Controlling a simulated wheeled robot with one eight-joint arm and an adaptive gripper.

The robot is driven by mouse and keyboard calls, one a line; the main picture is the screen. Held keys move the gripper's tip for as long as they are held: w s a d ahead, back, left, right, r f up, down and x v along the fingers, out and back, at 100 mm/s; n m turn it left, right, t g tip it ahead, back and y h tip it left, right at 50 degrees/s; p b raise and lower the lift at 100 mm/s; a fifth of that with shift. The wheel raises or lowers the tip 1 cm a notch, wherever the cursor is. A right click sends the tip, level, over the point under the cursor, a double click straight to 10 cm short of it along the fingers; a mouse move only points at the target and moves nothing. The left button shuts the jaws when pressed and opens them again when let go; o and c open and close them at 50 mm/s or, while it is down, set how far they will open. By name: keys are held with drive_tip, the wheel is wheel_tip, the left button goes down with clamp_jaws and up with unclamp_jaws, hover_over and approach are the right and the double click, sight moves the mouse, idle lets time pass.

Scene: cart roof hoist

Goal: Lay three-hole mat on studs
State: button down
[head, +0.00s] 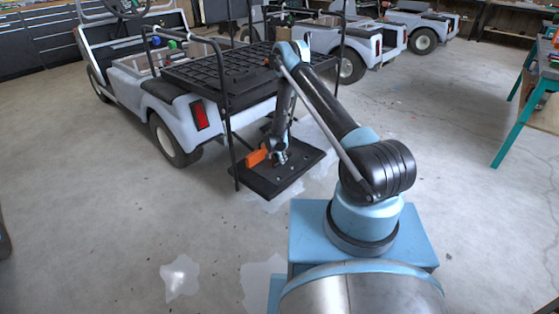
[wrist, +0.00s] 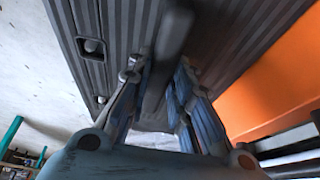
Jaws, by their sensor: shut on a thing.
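The three-hole mat (head: 302,170) is a dark plate low behind the cart; its ribbed black face (wrist: 225,35) fills much of the wrist view. A square opening (wrist: 91,46) with a rounded piece in it and a smaller opening (wrist: 101,99) show along its left side. My gripper (head: 279,158) is down at the mat, and in the wrist view its fingers (wrist: 161,88) are shut on a dark upright bar (wrist: 170,42) that rises from the mat. I cannot tell whether the mat is seated on studs; its underside and the third hole are hidden.
An orange block (head: 257,157) stands beside my gripper and also shows at right in the wrist view (wrist: 275,80). The pale cart (head: 178,100) with a black roof panel (head: 235,72) and upright posts (head: 233,148) is close by. Open concrete floor (head: 90,200) lies to the left.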

drive_tip(key=shift+f, duration=0.15)
drive_tip(key=c, duration=1.4)
unclamp_jaws()
drive_tip(key=shift+f, duration=0.1)
drive_tip(key=shift+o, duration=0.2)
drive_tip(key=v, duration=1.2)
